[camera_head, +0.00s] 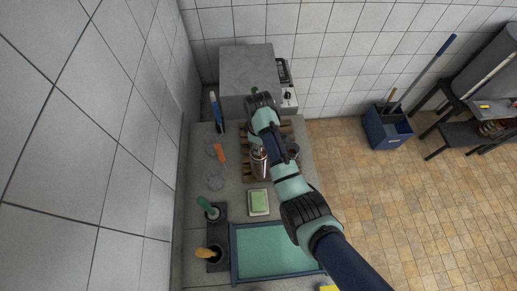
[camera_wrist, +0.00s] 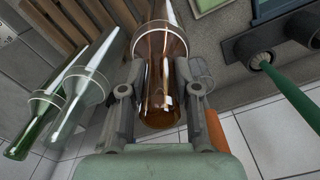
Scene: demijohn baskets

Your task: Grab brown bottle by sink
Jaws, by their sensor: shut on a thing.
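The brown bottle (camera_wrist: 160,65) is see-through amber glass with a light ring round it and a pale narrow end pointing away. My gripper (camera_wrist: 158,85) has one grey finger on each side of the bottle and is shut on it. In the head view, my arm reaches over the counter and its wrist hides much of the grip, so the bottle is hard to make out there. The sink (camera_head: 275,250) is a green-bottomed basin with a dark blue rim at the lower middle of the head view.
A green-handled brush (camera_wrist: 285,90) is at right. A green sponge (camera_head: 259,201) sits by the sink. A grey box (camera_head: 245,68) stands behind.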

